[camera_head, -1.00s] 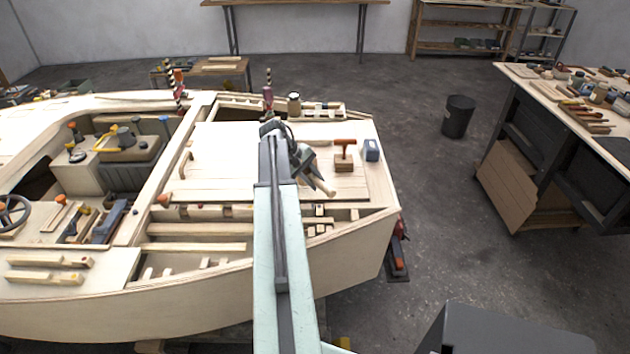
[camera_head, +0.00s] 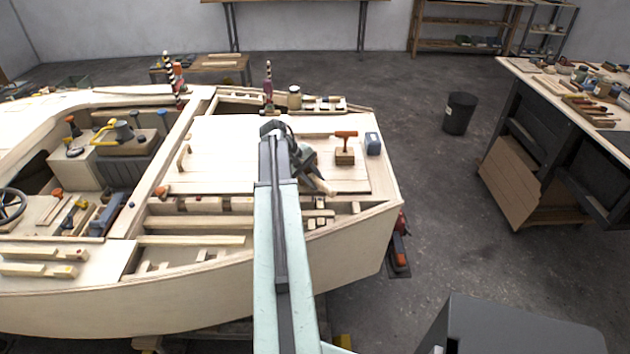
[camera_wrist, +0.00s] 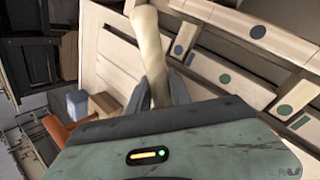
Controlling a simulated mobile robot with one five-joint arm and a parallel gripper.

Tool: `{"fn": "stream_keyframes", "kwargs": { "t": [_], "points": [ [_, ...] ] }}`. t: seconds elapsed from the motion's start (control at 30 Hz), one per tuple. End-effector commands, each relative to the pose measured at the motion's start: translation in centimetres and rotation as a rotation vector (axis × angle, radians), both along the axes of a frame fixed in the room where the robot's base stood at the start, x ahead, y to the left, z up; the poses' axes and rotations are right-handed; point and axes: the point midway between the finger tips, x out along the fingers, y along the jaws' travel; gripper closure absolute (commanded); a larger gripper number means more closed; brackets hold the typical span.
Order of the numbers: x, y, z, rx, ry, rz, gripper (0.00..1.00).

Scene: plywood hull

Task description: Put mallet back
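My gripper (camera_head: 318,178) hangs low over the pale foredeck panel of the plywood hull. Its two grey fingers (camera_wrist: 162,92) stand either side of a pale, round wooden handle (camera_wrist: 148,45) and appear shut on it. I take this for the mallet; no head shows, and its lower part is hidden by my gripper body in the wrist view. The handle also shows below the fingers in the head view (camera_head: 326,188). Just right of it, a wooden block with an orange T-shaped handle (camera_head: 345,152) stands on the deck, beside a blue-grey block (camera_head: 373,144).
Open framed compartments (camera_head: 200,205) lie along the near hull side. A jar (camera_head: 294,97) and clamps stand at the far rim. A workbench with tools (camera_head: 575,95) and a black bin (camera_head: 459,113) are at the right.

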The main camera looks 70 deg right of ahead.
Motion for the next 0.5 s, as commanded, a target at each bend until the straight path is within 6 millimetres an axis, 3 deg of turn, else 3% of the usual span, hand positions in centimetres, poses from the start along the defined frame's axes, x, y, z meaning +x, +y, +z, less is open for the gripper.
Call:
{"fn": "stream_keyframes", "kwargs": {
  "t": [0.03, 0.1, 0.5],
  "points": [
    [-0.02, -0.01, 0.01, 0.000, 0.000, 0.000, 0.64],
    [-0.02, 0.00, 0.02, 0.000, 0.001, 0.000, 0.50],
    [0.07, 0.18, 0.07, 0.006, -0.003, -0.001, 0.50]
  ]
}}
